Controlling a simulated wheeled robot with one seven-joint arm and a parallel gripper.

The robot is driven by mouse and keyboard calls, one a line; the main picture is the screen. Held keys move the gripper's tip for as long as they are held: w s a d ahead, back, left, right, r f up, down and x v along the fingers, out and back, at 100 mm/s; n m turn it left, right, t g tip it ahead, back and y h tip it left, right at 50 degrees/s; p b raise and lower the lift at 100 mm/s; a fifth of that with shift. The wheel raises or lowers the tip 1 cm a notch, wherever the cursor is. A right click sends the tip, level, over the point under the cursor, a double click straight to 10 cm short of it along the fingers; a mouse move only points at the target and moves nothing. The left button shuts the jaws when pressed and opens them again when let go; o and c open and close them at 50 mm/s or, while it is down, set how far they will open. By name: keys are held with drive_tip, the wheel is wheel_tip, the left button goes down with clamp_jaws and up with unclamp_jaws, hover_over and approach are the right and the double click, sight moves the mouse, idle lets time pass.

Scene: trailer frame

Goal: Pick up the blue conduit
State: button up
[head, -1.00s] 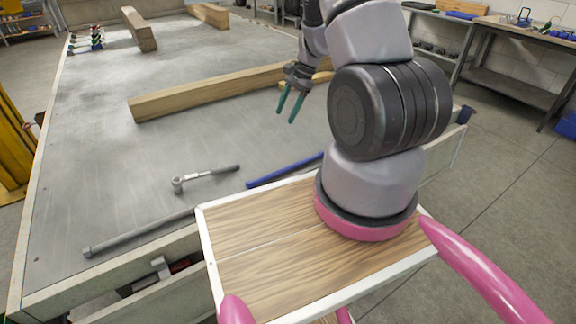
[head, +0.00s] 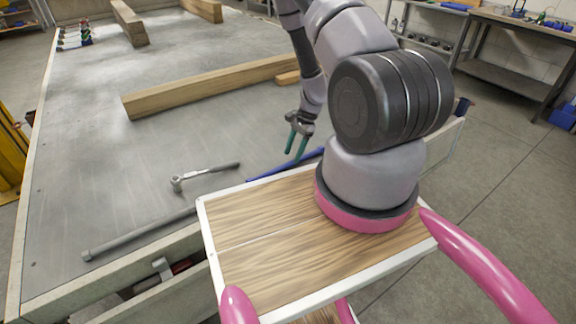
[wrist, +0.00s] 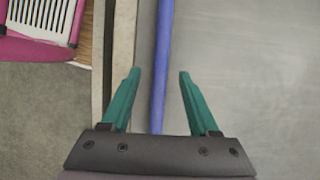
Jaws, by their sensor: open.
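The blue conduit (head: 274,171) is a thin straight rod lying on the grey metal table (head: 90,160) close to its near edge. Part of it is hidden behind my own wooden-topped base and my arm. My gripper (head: 295,157) has green fingers, points down and is open above the conduit. In the wrist view, the conduit (wrist: 160,60) runs lengthwise between the two open fingertips of my gripper (wrist: 160,72), nearer the left one. Neither finger appears to touch it.
A ratchet wrench (head: 205,176) and a long grey bar (head: 140,234) lie to the left of the conduit. A wooden beam (head: 200,88) lies behind. The raised table edge (wrist: 122,60) runs close beside the conduit. The bare table right of it is clear in the wrist view.

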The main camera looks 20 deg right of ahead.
sight(288, 165)
drive_tip(key=x, duration=0.3)
drive_tip(key=shift+a+f, duration=0.2)
drive_tip(key=shift+f, duration=0.1)
clamp_jaws()
